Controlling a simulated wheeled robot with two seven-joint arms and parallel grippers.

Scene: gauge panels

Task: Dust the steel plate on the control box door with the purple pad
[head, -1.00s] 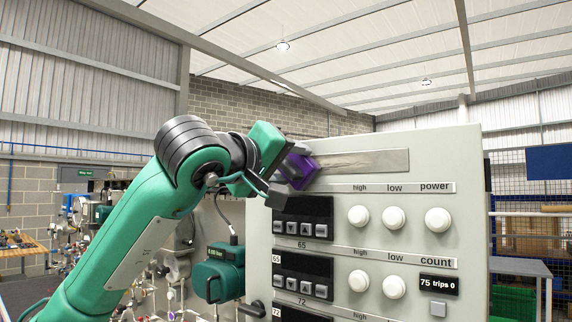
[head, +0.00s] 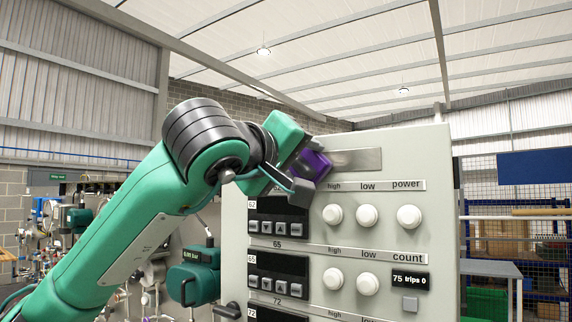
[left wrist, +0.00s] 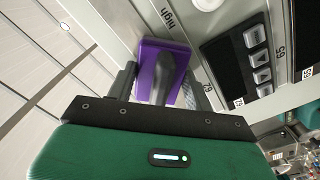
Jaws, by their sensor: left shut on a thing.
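The purple pad (head: 313,166) is held in my left gripper (head: 302,172), against or very near the steel plate (head: 358,160) at the top of the control box door (head: 400,145). In the left wrist view the pad (left wrist: 178,56) shows with a dark handle (left wrist: 162,80) between the gripper's fingers. The gripper and pad cover the plate's left part; its bare right part looks smooth and grey. Whether the pad touches the plate is hard to tell. My right gripper is in neither view.
Below the plate are white knobs (head: 409,216), displays with buttons (head: 278,218) and a trip counter (head: 410,281). A green gauge unit (head: 192,285) and pipework stand left of the box. A grey table (head: 490,269) and mesh fence are at right.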

